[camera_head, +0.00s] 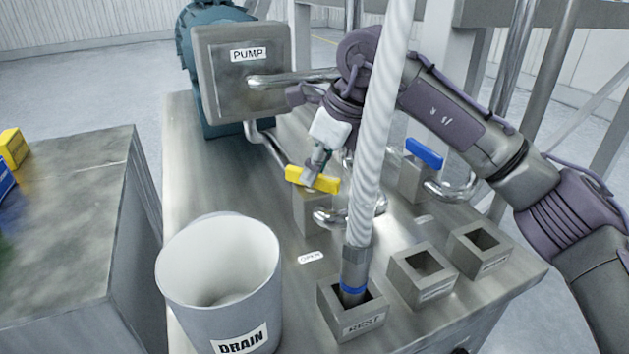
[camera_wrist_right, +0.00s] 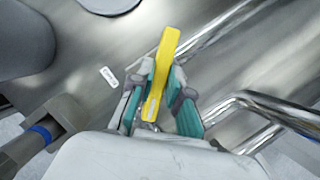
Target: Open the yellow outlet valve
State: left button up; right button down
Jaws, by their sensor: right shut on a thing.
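The yellow outlet valve handle (camera_head: 312,179) sits on top of a square grey post (camera_head: 312,212) in the middle of the steel table. In the head view the handle lies crosswise, sloping slightly down to the right. My right gripper (camera_head: 314,168) reaches down onto the handle from above and is shut on it. In the right wrist view the yellow handle (camera_wrist_right: 158,78) runs between the two teal-padded fingers of the gripper (camera_wrist_right: 160,98). A small "OPEN" label (camera_head: 311,257) lies on the table in front of the valve. My left gripper is not in view.
A white corrugated hose (camera_head: 378,130) stands upright in the "REST" socket, partly hiding my right arm. Two empty square sockets (camera_head: 421,275) are beside it. A blue valve handle (camera_head: 423,153) is at right, the "DRAIN" bucket (camera_head: 220,285) front left, the pump box (camera_head: 240,75) behind.

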jog(key=m+b, duration=0.1)
jog(key=m, duration=0.1)
jog(key=m+t+h+b, duration=0.1)
jog(key=m+b, duration=0.1)
jog(key=shift+s+f+m+t, duration=0.1)
jog(key=shift+f+m+t, duration=0.05)
jog(key=shift+m+t, duration=0.15)
jog(key=shift+a+m+h+b, duration=0.1)
jog(key=shift+m+h+b, duration=0.5)
jog(key=shift+m+b, duration=0.8)
jog(key=shift+m+t, duration=0.3)
jog(key=shift+m, duration=0.1)
jog(key=c, duration=1.1)
grip_release()
jog(key=shift+r, duration=0.2)
jog(key=v, duration=1.2)
